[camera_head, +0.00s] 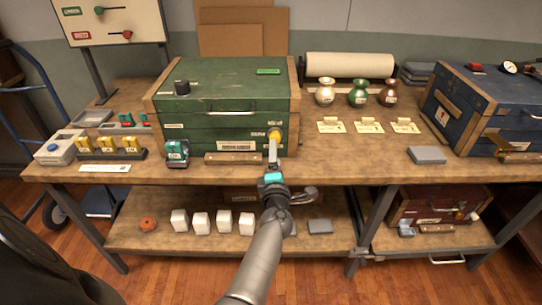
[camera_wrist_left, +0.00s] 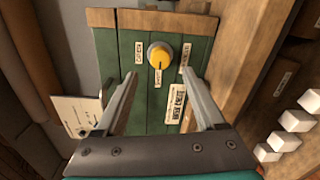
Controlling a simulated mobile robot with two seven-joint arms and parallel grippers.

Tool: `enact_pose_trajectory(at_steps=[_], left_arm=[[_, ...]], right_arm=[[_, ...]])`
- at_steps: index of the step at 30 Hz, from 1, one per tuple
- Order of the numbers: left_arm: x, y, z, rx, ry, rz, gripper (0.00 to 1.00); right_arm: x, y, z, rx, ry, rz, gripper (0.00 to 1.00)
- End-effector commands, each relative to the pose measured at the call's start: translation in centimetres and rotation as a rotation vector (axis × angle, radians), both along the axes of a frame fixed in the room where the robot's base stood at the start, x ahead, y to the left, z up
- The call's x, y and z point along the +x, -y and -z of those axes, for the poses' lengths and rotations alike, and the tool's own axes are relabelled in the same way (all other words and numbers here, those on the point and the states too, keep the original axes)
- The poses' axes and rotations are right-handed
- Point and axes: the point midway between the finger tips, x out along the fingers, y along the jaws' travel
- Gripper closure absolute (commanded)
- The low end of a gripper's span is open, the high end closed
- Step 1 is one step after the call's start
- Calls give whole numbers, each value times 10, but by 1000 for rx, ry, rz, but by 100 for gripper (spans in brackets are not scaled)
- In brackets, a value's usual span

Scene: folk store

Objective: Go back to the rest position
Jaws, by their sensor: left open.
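My left gripper (camera_head: 273,152) reaches up from the bottom middle of the head view to the front of the green wooden box (camera_head: 225,107). Its fingertips are at the yellow knob (camera_head: 274,135) on the box's right front. In the left wrist view the gripper (camera_wrist_left: 160,78) is open with its fingers apart. The yellow knob (camera_wrist_left: 159,54) shows between and beyond the fingertips, with small labels around it. Nothing is held between the fingers. I cannot tell whether a finger touches the knob. My right gripper is in neither view.
The workbench (camera_head: 345,165) also bears three small vases (camera_head: 357,93) with cards before them, a blue box (camera_head: 490,105) at right and a grey block (camera_head: 427,155). Several white blocks (camera_head: 201,223) stand on the lower shelf beside my left arm. A red box (camera_head: 430,205) sits lower right.

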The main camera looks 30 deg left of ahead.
Motion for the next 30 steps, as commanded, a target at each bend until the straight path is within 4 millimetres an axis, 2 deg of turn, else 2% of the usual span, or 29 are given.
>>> enact_pose_trajectory(at_steps=[6, 17, 20, 23, 26, 30], left_arm=[[1, 3, 0, 1, 0, 1, 28], [1, 2, 0, 1, 0, 1, 28], [0, 6, 7, 21, -25, 18, 28], [-4, 23, 36, 108, -125, 92, 28], [-19, 52, 88, 258, -295, 230, 28], [-65, 95, 176, 496, -560, 479, 28]], right_arm=[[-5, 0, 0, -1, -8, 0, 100], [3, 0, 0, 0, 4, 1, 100], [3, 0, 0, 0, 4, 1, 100], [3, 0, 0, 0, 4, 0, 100], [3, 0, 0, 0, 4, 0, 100], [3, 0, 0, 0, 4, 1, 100]])
